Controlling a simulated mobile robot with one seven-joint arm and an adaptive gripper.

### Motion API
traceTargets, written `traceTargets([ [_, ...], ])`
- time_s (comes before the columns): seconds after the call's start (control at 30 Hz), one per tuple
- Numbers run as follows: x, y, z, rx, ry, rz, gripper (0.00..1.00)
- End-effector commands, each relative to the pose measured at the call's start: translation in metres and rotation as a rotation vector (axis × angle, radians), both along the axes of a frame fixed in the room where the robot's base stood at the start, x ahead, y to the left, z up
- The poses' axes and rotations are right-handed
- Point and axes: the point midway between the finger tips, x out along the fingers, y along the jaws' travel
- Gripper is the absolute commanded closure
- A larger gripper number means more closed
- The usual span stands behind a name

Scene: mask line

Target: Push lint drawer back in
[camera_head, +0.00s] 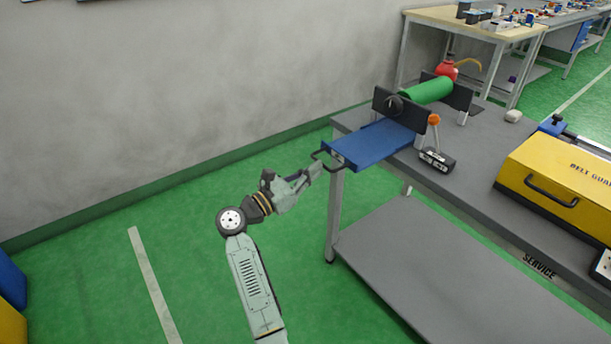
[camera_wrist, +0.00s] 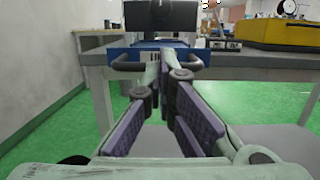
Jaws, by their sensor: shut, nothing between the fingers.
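The blue lint drawer (camera_head: 368,145) sticks out past the left end of the grey table, with a black bar handle (camera_head: 322,160) on its front. In the wrist view the drawer front (camera_wrist: 152,56) faces me, with its dark handle (camera_wrist: 126,66) across it. My gripper (camera_head: 316,168) is shut and empty, its fingertips at the drawer's handle. In the wrist view the fingertips (camera_wrist: 166,56) overlap the middle of the drawer front. I cannot tell whether they touch it.
The grey table (camera_head: 465,190) has a lower shelf (camera_head: 440,275). On it stand a green roller (camera_head: 425,91) between dark plates, an orange-knobbed lever (camera_head: 434,120), and a yellow belt guard (camera_head: 560,180). The green floor left of the table is open. A grey wall stands behind.

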Motion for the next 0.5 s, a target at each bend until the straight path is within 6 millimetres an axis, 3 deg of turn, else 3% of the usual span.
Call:
traceTargets([
  [0.5,0.078,-0.109,-0.003,0.002,-0.002,-0.004,1.0],
])
